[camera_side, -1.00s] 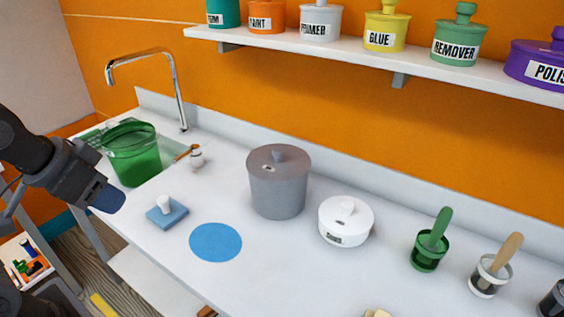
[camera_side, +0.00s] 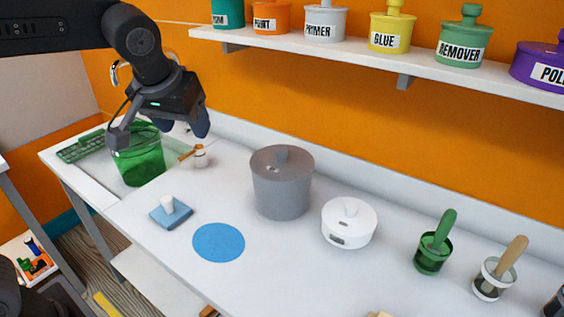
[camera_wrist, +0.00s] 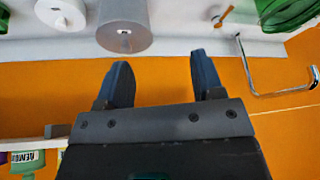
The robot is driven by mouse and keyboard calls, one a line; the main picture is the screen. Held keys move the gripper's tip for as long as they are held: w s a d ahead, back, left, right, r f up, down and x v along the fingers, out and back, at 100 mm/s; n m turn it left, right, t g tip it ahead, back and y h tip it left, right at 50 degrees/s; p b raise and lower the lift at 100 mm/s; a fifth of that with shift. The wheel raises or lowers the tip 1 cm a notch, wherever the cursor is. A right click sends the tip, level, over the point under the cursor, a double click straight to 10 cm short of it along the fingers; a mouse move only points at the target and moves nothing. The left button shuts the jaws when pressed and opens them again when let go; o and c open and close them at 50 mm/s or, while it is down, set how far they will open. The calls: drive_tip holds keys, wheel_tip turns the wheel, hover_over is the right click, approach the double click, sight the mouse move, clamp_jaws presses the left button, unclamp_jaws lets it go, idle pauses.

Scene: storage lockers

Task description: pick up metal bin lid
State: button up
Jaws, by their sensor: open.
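The grey metal bin (camera_side: 281,193) stands on the white counter near the middle of the side view. Its grey lid (camera_side: 268,160) sits on top, with a small knob in the centre. The lid also shows in the wrist view (camera_wrist: 113,41), at the top left of the picture, beyond the fingers. My gripper (camera_side: 186,126) is open and empty, raised to the left of the bin in the side view, in front of the sink area. Its two dark fingers (camera_wrist: 163,72) show apart in the wrist view, with nothing between them.
A white lidded pot (camera_side: 348,226) stands right of the bin. A green bucket (camera_side: 138,165) is at the left, below my arm. A blue sponge holder (camera_side: 171,213) and blue disc (camera_side: 218,242) lie in front. A shelf of tins (camera_side: 400,61) runs above.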

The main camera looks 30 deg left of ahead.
drive_tip(key=w+d+f+n+y, duration=0.1)
drive_tip(key=w+d+n+y, duration=0.3)
drive_tip(key=w, duration=0.6)
drive_tip(key=n+h, duration=0.1)
approach(282, 150)
drive_tip(key=x, duration=0.2)
drive_tip(key=s+x, duration=0.1)
drive_tip(key=x, duration=0.1)
drive_tip(key=shift+w+a+f, duration=0.1)
drive_tip(key=shift+a+f, duration=0.15)
drive_tip(key=shift+f, duration=0.15)
drive_tip(key=shift+w+x, duration=0.25)
drive_tip(key=shift+x, duration=1)
drive_tip(key=shift+w+x, duration=0.2)
drive_tip(key=shift+x, duration=1.1)
drive_tip(key=shift+d+r, duration=0.1)
drive_tip(key=shift+d, duration=0.05)
drive_tip(key=shift+c, duration=0.3)
drive_tip(key=c, duration=0.9)
drive_tip(key=shift+c, duration=0.3)
drive_tip(key=shift+r, duration=0.15)
